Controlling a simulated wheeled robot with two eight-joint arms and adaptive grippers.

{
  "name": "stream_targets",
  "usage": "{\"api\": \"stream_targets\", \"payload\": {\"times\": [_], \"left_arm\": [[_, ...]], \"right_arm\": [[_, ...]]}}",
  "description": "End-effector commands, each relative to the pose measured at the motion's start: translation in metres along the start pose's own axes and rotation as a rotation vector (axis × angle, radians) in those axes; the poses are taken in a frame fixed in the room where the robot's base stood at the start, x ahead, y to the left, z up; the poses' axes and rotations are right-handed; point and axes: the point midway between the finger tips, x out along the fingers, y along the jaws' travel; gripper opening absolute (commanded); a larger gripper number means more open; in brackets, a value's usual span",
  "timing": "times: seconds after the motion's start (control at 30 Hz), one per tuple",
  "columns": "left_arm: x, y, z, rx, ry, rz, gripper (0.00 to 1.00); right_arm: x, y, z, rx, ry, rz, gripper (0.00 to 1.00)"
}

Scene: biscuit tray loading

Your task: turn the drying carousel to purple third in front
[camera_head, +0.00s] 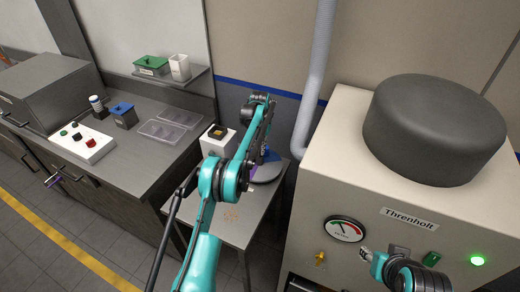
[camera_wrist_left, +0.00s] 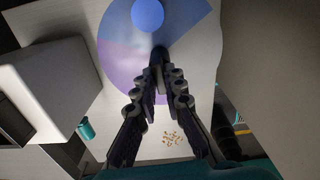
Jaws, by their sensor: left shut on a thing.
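In the head view the carousel (camera_head: 268,174) is partly hidden by my left arm.
Brown crumbs (camera_head: 231,214) lie on the table in front of the carousel. A white box (camera_head: 216,139) stands beside it. The large Threnholt machine (camera_head: 400,215) closes off the right. A counter (camera_head: 110,165) with trays and a button box is at the left.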

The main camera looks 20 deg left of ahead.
Motion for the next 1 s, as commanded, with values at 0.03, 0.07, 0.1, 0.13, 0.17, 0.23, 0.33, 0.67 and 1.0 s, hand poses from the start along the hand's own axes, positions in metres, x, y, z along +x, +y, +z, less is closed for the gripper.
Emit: {"api": "stream_targets", "payload": {"times": [0.03,0.07,0.1,0.13,0.17,0.23,0.33,0.67,1.0], "left_arm": [[-0.0010,0.0009,0.0012,-0.007,-0.005,0.001,0.00],[-0.0010,0.0010,0.0013,-0.010,-0.005,0.001,0.00],[-0.0010,0.0011,0.0014,-0.014,-0.005,0.001,0.00],[-0.0010,0.0012,0.0014,-0.016,-0.005,0.001,0.00],[-0.0010,0.0013,0.0014,-0.017,-0.005,0.001,0.00],[-0.0009,0.0014,0.0015,-0.020,-0.005,0.001,0.00],[-0.0009,0.0016,0.0016,-0.023,-0.005,0.001,0.00],[-0.0010,0.0020,0.0016,-0.023,-0.006,0.002,0.18],[-0.0007,0.0012,0.0009,-0.022,-0.003,0.001,0.31]], "right_arm": [[-0.0004,0.0000,-0.0003,0.000,0.000,0.000,0.40],[-0.0005,0.0000,-0.0003,0.000,0.000,0.000,0.40],[-0.0006,0.0000,-0.0004,0.000,0.000,0.000,0.40],[-0.0006,0.0000,-0.0004,0.000,0.000,0.000,0.40],[-0.0006,0.0000,-0.0005,0.000,0.000,0.000,0.40],[-0.0007,0.0000,-0.0005,0.000,0.000,0.000,0.40],[-0.0007,0.0000,-0.0005,0.000,0.000,0.000,0.40],[-0.0007,0.0000,-0.0005,0.000,0.000,0.000,0.40],[-0.0006,0.0000,-0.0004,0.000,0.000,0.000,0.40]]}}
